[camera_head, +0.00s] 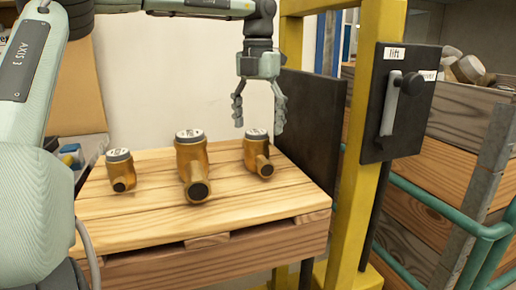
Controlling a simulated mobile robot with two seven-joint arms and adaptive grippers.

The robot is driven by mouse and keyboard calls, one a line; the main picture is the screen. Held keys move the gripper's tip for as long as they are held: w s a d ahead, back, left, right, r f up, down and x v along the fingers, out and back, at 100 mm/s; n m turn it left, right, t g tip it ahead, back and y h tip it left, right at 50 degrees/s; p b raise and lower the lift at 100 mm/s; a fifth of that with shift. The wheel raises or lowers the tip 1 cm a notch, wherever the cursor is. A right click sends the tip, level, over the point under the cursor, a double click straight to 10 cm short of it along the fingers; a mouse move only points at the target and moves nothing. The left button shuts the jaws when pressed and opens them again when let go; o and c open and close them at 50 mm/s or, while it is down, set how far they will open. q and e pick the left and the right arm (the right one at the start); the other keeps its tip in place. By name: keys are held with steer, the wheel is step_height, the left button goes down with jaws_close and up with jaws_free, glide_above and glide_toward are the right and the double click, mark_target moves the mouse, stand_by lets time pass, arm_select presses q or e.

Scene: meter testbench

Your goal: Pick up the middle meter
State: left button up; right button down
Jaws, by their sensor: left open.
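Three brass meters with grey caps stand upright on a wooden pallet-like table (130,222). The middle meter (192,160) is the largest, with its pipe end facing the camera. The left meter (121,172) and the right meter (257,155) are smaller. My left gripper (259,112) hangs fingers-down, open and empty, above and just behind the right meter. It is to the right of the middle meter and apart from all three. My right gripper is not in view.
A yellow frame (362,150) with a black panel and grey lever (391,105) stands right of the table. A dark board (315,125) borders the table's right side. Wooden crates (465,120) and a green rail (440,205) are further right. The table's front is clear.

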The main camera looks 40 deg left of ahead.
mark_target(257, 152)
arm_select(q)
steer(key=shift+w+a+f, duration=0.1)
steer(key=shift+f, duration=0.3)
steer(key=f, duration=0.7)
steer(key=shift+s, duration=0.2)
steer(key=shift+c, duration=0.3)
steer(key=shift+a+r, duration=0.1)
steer(key=shift+r, duration=0.05)
jaws_close()
